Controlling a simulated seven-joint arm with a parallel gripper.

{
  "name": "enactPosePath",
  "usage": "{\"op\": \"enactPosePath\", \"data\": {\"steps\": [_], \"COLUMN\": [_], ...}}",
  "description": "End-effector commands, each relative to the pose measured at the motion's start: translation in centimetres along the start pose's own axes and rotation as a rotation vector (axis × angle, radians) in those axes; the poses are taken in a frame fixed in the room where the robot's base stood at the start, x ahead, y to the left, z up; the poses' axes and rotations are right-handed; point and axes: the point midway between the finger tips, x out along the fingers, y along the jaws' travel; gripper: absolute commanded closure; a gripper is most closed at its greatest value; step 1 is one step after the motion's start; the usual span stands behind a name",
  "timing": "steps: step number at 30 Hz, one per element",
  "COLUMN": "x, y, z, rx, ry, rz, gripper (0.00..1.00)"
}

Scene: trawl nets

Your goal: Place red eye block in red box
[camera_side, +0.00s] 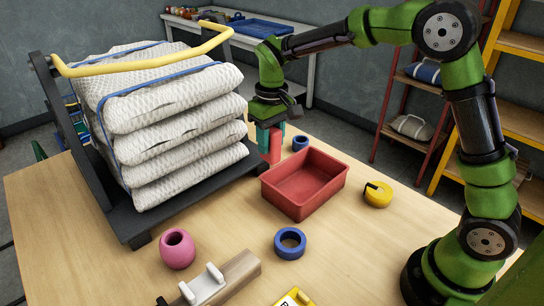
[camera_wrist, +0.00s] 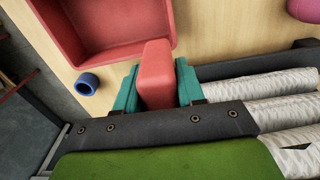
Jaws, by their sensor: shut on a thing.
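The red eye block (camera_side: 275,145) is held between the teal fingers of my gripper (camera_side: 270,136), at the back left of the red box. In the wrist view the red block (camera_wrist: 157,75) sits between the two teal fingertips of my gripper (camera_wrist: 157,84), and its far end overlaps the edge of the red box in the picture. The red box (camera_side: 301,205) is open and looks empty; it also shows in the wrist view (camera_wrist: 100,62). I cannot tell whether the block touches the table. No eye hole shows on the block from these views.
A dark rack with stacked white nets (camera_side: 180,125) stands close left of my gripper, with a yellow bar (camera_side: 150,65) above. Blue rings (camera_side: 290,243) (camera_side: 300,143), a yellow ring (camera_side: 377,194) and a pink float (camera_side: 177,248) lie around the box. Table space (camera_side: 350,255) at front right is clear.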

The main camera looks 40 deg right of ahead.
Motion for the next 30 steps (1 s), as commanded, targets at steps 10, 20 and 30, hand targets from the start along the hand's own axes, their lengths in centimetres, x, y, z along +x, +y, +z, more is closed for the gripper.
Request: {"op": "enactPosePath", "data": {"steps": [10, 20, 30], "x": [1.2, 6.8, 10.8], "y": [7.8, 7.7, 7.7], "z": [5.2, 5.3, 5.4], "rx": [0.008, -0.024, -0.022], "ry": [-0.021, -0.021, -0.022], "rz": [0.003, 0.005, 0.005], "gripper": [0.96, 0.96, 0.96]}}
